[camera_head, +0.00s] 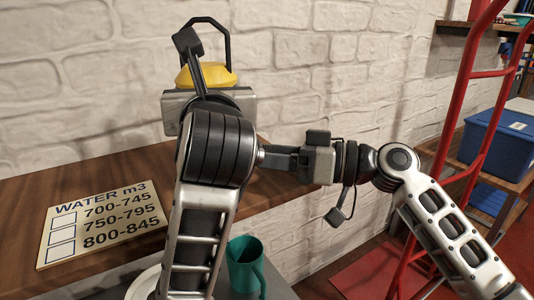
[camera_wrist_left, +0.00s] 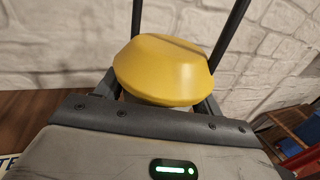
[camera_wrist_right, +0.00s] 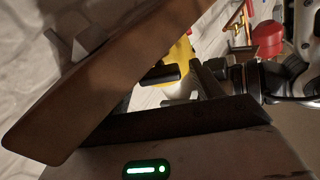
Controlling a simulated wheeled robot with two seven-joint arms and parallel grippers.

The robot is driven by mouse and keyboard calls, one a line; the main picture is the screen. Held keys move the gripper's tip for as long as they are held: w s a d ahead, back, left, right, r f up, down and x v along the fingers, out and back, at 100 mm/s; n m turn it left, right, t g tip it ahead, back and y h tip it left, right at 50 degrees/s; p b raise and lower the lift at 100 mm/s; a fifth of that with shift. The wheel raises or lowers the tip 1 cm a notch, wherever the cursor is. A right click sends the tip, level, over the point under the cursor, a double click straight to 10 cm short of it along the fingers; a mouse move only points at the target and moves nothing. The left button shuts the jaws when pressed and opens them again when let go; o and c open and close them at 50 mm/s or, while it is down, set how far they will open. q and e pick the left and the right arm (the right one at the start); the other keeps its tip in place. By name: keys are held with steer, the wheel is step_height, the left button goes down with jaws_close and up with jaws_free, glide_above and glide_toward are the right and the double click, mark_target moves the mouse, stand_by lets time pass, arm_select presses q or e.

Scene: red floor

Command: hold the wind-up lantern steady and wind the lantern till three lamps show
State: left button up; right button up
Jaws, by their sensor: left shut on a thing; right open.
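The wind-up lantern (camera_head: 215,75) has a yellow cap and a black carrying handle, and stands on the wooden table against the wall. My left gripper (camera_head: 207,98) is shut on it; in the left wrist view the fingers lie on either side below the yellow cap (camera_wrist_left: 160,70). My left arm hides the lantern's body and lamps in the head view. My right gripper (camera_head: 270,158) is open and empty, to the right of and lower than the lantern, pointing left. In the right wrist view, a yellow part (camera_wrist_right: 181,62) and a black bar (camera_wrist_right: 160,76) show just beyond the right fingers.
A board (camera_head: 100,222) with "WATER m3" ranges and checkboxes lies on the wooden table (camera_head: 35,193). A green mug (camera_head: 245,266) stands below, near my left arm. A red hand truck (camera_head: 458,120) and a blue bin (camera_head: 494,140) are at right. The table edge (camera_wrist_right: 95,85) looms beside the right gripper.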

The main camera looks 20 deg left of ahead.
steer(key=c, duration=1)
steer(key=shift+n, duration=1.5)
steer(key=o, duration=1)
steer(key=shift+d, duration=0.15)
steer(key=d, duration=1.2)
steer(key=shift+w, duration=0.15)
steer(key=shift+a, duration=0.1)
steer(key=shift+c, duration=0.3)
